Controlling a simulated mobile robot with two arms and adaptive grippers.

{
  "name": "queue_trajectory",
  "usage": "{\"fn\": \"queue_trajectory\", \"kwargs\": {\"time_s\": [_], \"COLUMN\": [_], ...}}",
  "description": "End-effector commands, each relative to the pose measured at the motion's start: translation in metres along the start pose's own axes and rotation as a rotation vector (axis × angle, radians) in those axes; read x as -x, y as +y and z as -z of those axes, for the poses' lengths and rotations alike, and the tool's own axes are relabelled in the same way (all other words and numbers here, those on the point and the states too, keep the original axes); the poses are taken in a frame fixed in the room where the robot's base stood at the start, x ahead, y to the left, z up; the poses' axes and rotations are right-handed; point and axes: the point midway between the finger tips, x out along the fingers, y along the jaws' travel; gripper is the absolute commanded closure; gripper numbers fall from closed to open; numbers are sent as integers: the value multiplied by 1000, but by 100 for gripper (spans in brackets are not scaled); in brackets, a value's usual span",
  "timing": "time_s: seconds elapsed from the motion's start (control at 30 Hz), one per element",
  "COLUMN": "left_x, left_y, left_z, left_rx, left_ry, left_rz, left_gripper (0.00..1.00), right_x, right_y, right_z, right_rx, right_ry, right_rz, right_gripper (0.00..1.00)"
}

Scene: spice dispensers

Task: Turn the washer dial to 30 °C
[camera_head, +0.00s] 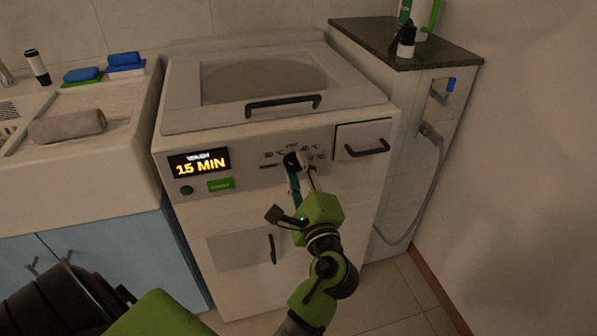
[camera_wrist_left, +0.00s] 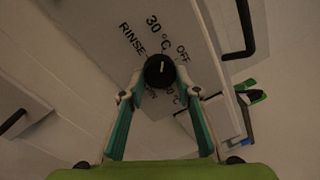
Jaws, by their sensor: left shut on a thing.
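The washer (camera_head: 232,145) stands in the middle of the head view, its display (camera_head: 199,163) reading "WASH 15 MIN". The black round dial (camera_head: 292,160) is on its front panel, right of the display, and shows large in the left wrist view (camera_wrist_left: 159,72). A short white mark on the dial points upward in the wrist view, towards the "30 °C" label (camera_wrist_left: 157,26). "RINSE" and "OFF" stand either side; another °C label is partly hidden. My left gripper (camera_head: 298,172) is shut on the dial, with its teal fingers (camera_wrist_left: 160,88) either side of it. My right gripper is not in view.
A drawer with a black handle (camera_head: 367,148) is right of the dial. A green button (camera_head: 220,184) is below the display. The lid handle (camera_head: 283,104) juts out above the panel. A sink counter (camera_head: 95,165) stands left, a dark-topped cabinet (camera_head: 385,52) right.

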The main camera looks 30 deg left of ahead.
Motion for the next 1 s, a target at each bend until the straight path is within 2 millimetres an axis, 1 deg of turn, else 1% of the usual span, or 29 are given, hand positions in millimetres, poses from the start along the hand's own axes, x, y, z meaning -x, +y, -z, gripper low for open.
{"fn": "queue_trajectory", "kwargs": {"time_s": [0.27, 0.3, 0.37, 0.77, 0.87, 1.0], "left_x": [0, 0, 0, 0, 0, 0], "left_y": [1, 1, 1, 0, -1, -2], "left_z": [0, 0, 0, -1, -1, -2], "left_rx": [0, 0, -1, -19, -76, -227], "left_ry": [-1, -1, -1, 1, 4, 13], "left_rz": [-2, -2, -2, -1, -1, -2], "left_gripper": [91, 67, 53, 53, 53, 53], "right_x": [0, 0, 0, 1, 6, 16], "right_y": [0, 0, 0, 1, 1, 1], "right_z": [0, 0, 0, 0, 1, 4], "right_rx": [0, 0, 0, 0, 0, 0], "right_ry": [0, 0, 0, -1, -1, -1], "right_rz": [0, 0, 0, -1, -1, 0], "right_gripper": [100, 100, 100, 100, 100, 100]}}
